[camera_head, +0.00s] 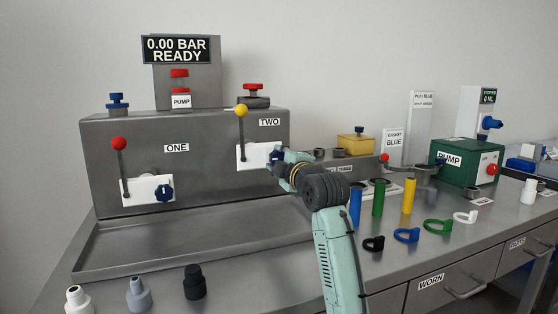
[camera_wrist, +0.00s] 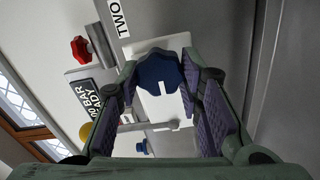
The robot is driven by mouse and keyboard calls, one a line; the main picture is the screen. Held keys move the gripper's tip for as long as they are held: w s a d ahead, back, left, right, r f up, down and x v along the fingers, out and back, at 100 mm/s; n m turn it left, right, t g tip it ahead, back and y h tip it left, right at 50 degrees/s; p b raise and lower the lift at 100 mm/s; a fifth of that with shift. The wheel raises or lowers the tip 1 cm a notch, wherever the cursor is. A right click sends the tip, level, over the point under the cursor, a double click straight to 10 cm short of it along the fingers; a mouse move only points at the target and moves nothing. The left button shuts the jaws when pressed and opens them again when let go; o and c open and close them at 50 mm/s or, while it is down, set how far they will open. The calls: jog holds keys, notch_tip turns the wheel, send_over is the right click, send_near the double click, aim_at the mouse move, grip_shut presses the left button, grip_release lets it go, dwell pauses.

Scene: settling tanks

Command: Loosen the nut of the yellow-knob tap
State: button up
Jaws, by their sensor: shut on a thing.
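The tap under the TWO label has a yellow knob (camera_head: 241,110) on an upright grey lever, in front of a white plate (camera_head: 247,154) on the grey cabinet. Its dark blue lobed nut (camera_wrist: 160,82) sits on the plate and carries a white mark. My gripper (camera_head: 276,158) reaches the nut from the right. In the wrist view its two padded fingers (camera_wrist: 165,85) stand on either side of the nut and are shut on it. In the head view my gripper hides most of the nut. The yellow knob also shows in the wrist view (camera_wrist: 84,132).
Tap ONE has a red knob (camera_head: 119,143) and a blue nut (camera_head: 164,193). A display (camera_head: 176,49) reads 0.00 BAR READY. A tray (camera_head: 190,245) lies below the cabinet. Coloured cylinders and clips stand right of my arm, with a green pump (camera_head: 467,160) behind.

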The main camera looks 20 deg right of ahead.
jog(key=o, duration=1.2)
jog(key=shift+c, duration=0.2)
jog(key=shift+s, duration=0.1)
jog(key=s, duration=1.1)
jog(key=shift+s+d, duration=0.2)
jog(key=shift+s, duration=0.2)
